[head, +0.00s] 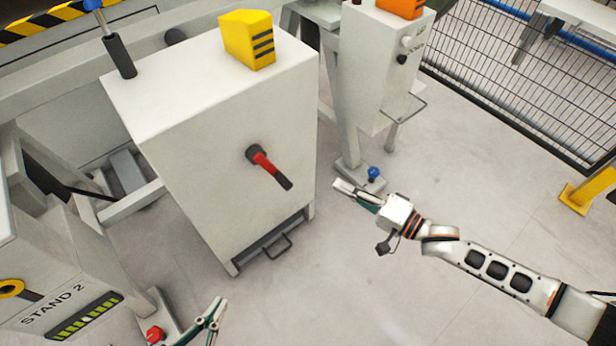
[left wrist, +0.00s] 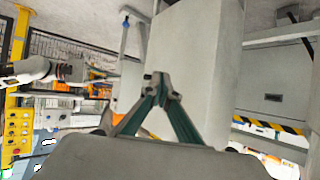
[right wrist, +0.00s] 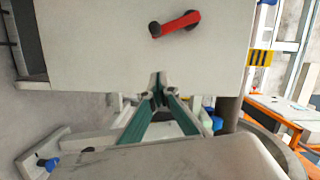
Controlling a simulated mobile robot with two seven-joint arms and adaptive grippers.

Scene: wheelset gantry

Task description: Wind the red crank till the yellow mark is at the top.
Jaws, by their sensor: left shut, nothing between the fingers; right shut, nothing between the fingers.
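The red crank (head: 264,164) is on the front face of a white cabinet (head: 215,150). Its arm runs from a dark hub down and right to a black grip in the head view. The crank also shows at the top of the right wrist view (right wrist: 178,24). I cannot make out a yellow mark near the crank. My right gripper (head: 345,187) is shut and empty, right of the cabinet and apart from the crank. My left gripper (head: 219,304) is shut and empty, low in front of the cabinet; its tips also show in the left wrist view (left wrist: 161,82).
A yellow block with black stripes (head: 247,40) and a dark lever with a blue knob (head: 119,55) are on the cabinet top. A drawer-like handle (head: 270,246) sticks out below. The STAND 2 box (head: 50,290) is at left, a red knob (head: 155,334) beside it.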

